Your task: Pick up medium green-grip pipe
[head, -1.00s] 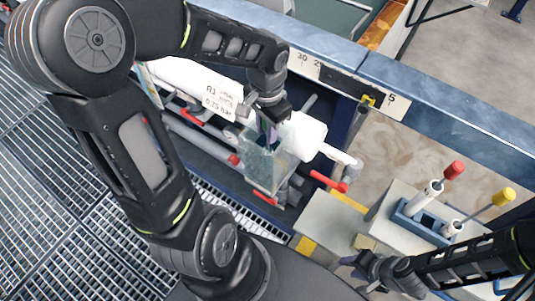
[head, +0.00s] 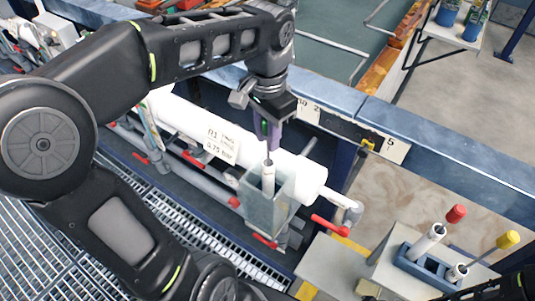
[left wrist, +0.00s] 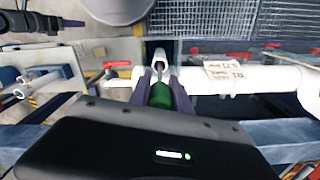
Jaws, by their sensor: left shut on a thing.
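My left gripper (head: 265,135) points down above a clear box and is shut on the green grip (left wrist: 160,95) of the medium green-grip pipe. The pipe's white barrel (head: 268,178) hangs about upright below the fingers, joined by a thin dark rod. Its lower end is at or inside the clear box (head: 282,215); I cannot tell exactly how deep. The fingers hide most of the green grip in the head view. My right gripper's fingers do not show; only a dark bit of that arm is at the lower right edge.
A blue rack (head: 425,264) at the right holds a red-grip pipe (head: 430,243) and a yellow-grip pipe (head: 457,274). A thick white labelled pipe (head: 185,120) runs behind the clear box. Red valve handles (head: 330,225) stick out nearby. A blue tank rim (head: 380,105) lies behind.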

